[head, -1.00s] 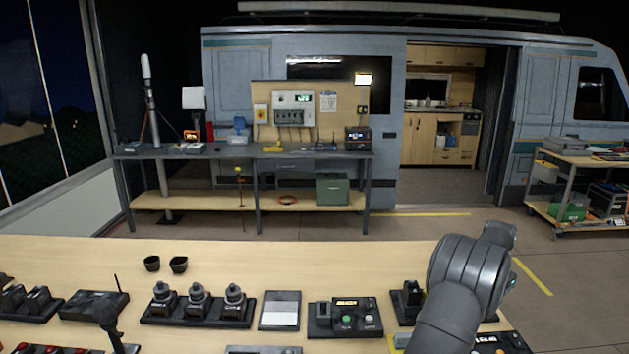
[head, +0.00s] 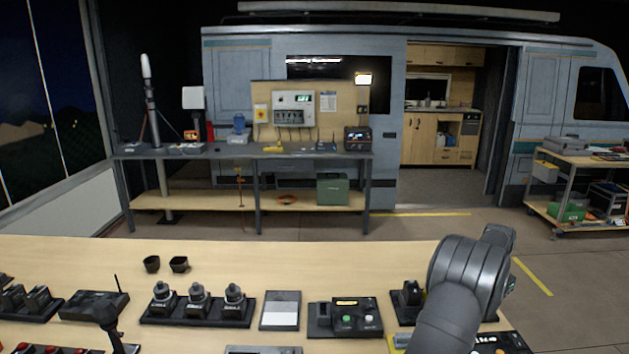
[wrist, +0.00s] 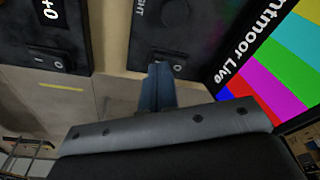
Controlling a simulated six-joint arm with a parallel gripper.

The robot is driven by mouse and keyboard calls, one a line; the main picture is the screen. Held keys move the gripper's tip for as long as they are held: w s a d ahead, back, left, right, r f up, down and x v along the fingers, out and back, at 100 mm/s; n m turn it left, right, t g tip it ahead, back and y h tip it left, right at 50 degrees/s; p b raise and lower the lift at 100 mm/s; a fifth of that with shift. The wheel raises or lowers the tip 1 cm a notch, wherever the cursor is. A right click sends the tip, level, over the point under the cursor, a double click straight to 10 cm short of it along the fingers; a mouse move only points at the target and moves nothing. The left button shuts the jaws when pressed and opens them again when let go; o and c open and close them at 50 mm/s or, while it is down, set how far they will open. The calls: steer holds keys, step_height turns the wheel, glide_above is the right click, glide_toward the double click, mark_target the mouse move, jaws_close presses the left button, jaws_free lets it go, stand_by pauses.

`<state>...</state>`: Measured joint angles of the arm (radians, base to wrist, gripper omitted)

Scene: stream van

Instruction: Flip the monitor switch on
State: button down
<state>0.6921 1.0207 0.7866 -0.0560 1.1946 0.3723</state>
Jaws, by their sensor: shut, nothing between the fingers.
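In the wrist view my gripper (wrist: 160,84) points away from the camera with its dark fingers together and nothing between them. The fingertips are close to the lower edge of a dark panel (wrist: 162,30) marked with letters ending in "GHT". A small rocker switch (wrist: 172,66) on this panel is partly hidden by the fingers; I cannot tell whether they touch it. A second dark panel (wrist: 65,25) at the left has another rocker switch (wrist: 48,65). A monitor (wrist: 275,50) with colour bars is at the right. I cannot tell which switch is the monitor's. The head view hides my gripper behind my arm.
Behind stand a workbench (head: 260,153) and a van (head: 232,75). Open floor lies between.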

step_height(320, 180, up, 7)
steer(key=shift+f, duration=0.15)
stand_by(0.5)
steer(key=shift+f, duration=3.45)
steer(key=shift+r, duration=0.1)
